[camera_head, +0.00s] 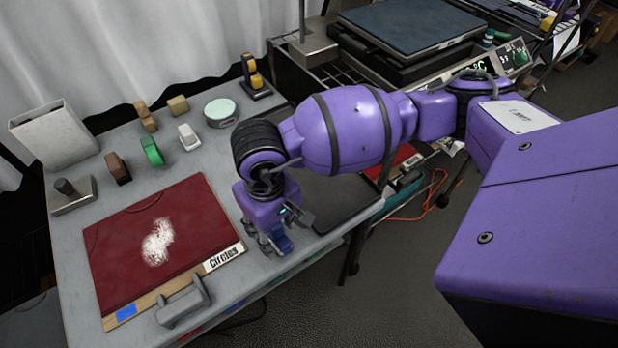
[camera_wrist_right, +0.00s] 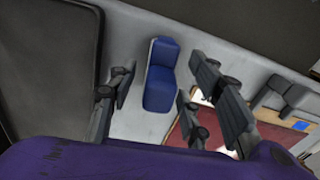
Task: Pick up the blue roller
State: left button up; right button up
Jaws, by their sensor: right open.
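The blue roller (camera_wrist_right: 160,78) lies on the grey table in the right wrist view, between the spread fingers of my right gripper (camera_wrist_right: 155,95). A strip of bare table shows on either side of it, so the fingers look apart from it. In the head view the blue roller (camera_head: 281,243) shows just below my right gripper (camera_head: 270,238), partly hidden by its fingers, near the table's front edge. My right gripper is open and points down. My left gripper is not in view.
A red board (camera_head: 120,255) labelled "Circles" with white powder lies left of my right gripper. A grey handled tool (camera_head: 184,304) rests at its front edge. Several small blocks and a green tape piece (camera_head: 152,151) stand behind. A dark mat (camera_head: 345,200) lies to the right.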

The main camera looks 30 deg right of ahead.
jog(key=shift+w+f, duration=0.2)
jog(key=shift+f, duration=1.05)
jog(key=shift+r, duration=0.1)
grip_shut()
